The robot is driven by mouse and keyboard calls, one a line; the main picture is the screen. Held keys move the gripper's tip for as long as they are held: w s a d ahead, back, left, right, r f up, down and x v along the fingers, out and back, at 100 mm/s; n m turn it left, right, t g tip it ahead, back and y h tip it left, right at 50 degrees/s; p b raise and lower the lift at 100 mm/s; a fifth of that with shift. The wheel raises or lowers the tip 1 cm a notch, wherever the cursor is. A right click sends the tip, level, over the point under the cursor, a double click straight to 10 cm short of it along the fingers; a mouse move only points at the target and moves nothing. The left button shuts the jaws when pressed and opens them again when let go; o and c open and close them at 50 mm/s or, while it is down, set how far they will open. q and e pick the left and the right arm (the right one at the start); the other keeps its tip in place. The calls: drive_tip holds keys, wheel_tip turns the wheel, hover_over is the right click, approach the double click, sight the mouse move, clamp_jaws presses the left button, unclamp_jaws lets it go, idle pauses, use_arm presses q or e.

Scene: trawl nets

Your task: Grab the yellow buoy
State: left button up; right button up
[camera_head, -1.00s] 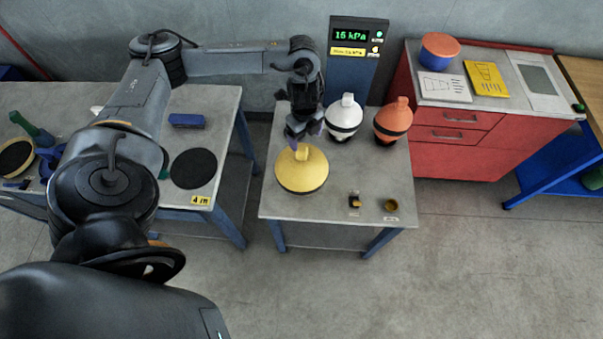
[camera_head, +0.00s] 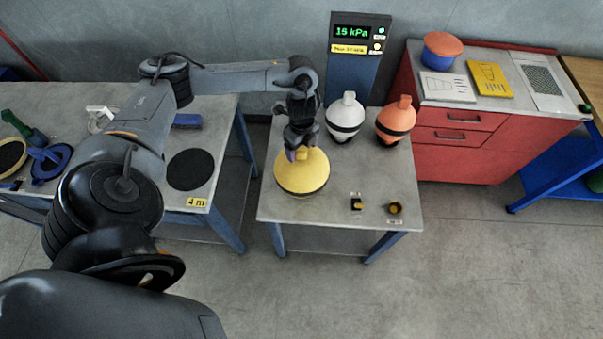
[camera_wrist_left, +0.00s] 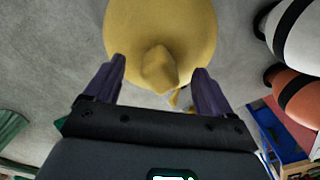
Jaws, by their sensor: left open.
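The yellow buoy (camera_head: 304,175) stands on the small grey table (camera_head: 340,209), a round body with a dark band low down and a knob on top. My left gripper (camera_head: 297,153) is right over its top, pointing down. In the left wrist view the two purple fingers are open (camera_wrist_left: 158,88), one on each side of the yellow buoy's knob (camera_wrist_left: 160,70), with a gap on both sides. I cannot tell how deep the knob sits between the fingers. My right gripper is not in view.
A white buoy (camera_head: 345,117) and an orange buoy (camera_head: 395,121) stand behind the yellow one, to the right. A display post (camera_head: 356,65) rises behind the table. Small fittings (camera_head: 395,208) lie at the front right. A workbench (camera_head: 215,120) is on the left.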

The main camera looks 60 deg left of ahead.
use_arm(q)
drive_tip(key=shift+f, duration=0.8)
drive_tip(key=shift+c, duration=0.5)
clamp_jaws()
drive_tip(key=shift+a, duration=0.1)
